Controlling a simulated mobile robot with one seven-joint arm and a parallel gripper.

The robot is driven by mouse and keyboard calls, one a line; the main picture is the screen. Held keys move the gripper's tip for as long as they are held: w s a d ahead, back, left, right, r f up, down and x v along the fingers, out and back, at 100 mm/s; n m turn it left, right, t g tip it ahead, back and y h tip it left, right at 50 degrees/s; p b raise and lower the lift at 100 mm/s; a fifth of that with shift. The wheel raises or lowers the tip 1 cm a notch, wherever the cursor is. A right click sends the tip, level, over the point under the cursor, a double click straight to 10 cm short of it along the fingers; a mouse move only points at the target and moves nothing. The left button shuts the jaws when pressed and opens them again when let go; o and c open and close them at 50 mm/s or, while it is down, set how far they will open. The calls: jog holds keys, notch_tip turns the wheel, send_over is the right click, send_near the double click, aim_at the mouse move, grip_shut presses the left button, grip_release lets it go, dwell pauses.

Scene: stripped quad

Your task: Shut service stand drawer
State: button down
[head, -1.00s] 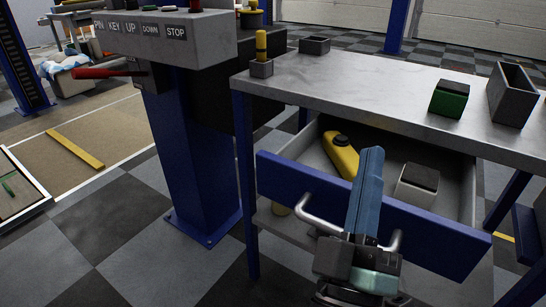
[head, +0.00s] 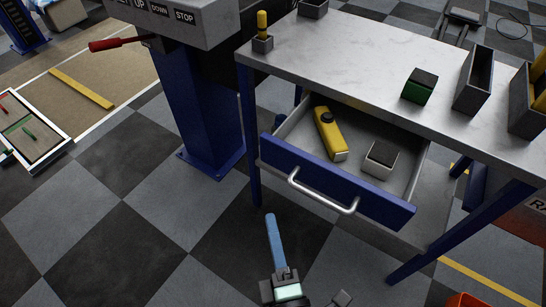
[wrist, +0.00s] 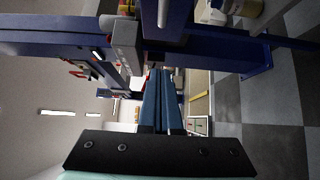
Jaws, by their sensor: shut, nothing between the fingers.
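The service stand (head: 330,50) is a metal-topped bench with blue legs. Its drawer (head: 335,183) has a blue front and a silver bar handle (head: 322,196), and it stands pulled out. Inside the drawer lie a yellow tool (head: 328,134) and a small grey box with a dark top (head: 381,158). My gripper (head: 271,216) is shut and empty, in front of and below the drawer front, left of the handle and apart from it in the picture. In the wrist view, my blue fingers (wrist: 163,105) lie together, pointing away from the stand.
A blue column (head: 203,110) with a control box (head: 180,15) and red lever (head: 110,43) stands left of the stand. The checkered floor at left is mostly clear.

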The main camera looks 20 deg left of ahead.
send_near(270, 154)
jog(key=a, duration=0.4)
jog(key=w, duration=0.4)
jog(key=shift+d+f, duration=0.1)
jog(key=shift+d, duration=0.25)
jog(key=shift+w+d, duration=0.2)
jog(key=shift+w, duration=0.4)
